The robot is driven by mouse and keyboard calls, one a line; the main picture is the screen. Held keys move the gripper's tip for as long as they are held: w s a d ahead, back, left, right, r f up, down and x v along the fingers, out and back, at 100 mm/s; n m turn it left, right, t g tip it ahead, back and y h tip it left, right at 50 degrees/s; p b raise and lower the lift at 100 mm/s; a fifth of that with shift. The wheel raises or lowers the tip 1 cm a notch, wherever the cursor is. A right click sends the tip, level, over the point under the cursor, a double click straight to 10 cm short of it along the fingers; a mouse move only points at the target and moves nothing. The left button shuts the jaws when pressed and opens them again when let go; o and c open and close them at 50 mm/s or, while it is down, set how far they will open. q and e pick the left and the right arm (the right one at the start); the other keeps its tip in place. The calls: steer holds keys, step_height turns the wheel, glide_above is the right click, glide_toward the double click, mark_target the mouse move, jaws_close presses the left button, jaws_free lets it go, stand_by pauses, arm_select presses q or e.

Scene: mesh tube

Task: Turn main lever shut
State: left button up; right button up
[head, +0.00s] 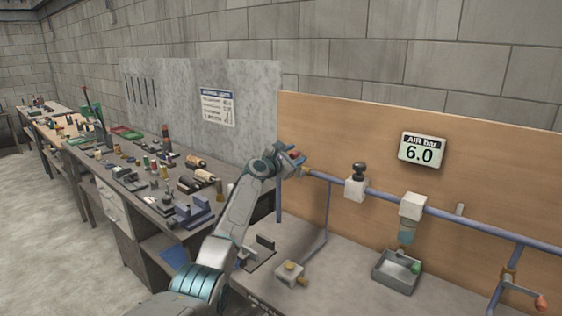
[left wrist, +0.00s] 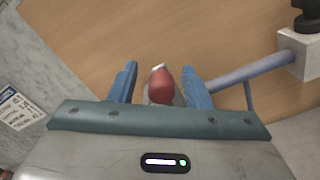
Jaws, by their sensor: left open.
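The main lever's red knob (head: 294,153) is at the left end of the blue pipe, largely covered by my left gripper (head: 297,161) in the head view. In the left wrist view the red knob (left wrist: 161,86) lies between the two blue fingers of my left gripper (left wrist: 160,85). The fingers are open, with a gap on each side of the knob. The rest of the lever and its valve body are mostly hidden. The gauge (head: 420,150) on the board reads AIR bar 6.0. My right gripper is not in view.
The blue pipe (head: 460,218) runs right along the wooden board, with a black-knobbed regulator (head: 356,187) and a filter bowl (head: 407,235) on it. Below are a grey tray (head: 396,272) and a small brass-fitted block (head: 290,274). Another red-ended lever (head: 541,302) is at lower right.

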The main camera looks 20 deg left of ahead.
arm_select(q)
steer(key=b+v, duration=0.1)
steer(key=v, duration=0.8)
steer(key=shift+a, duration=0.15)
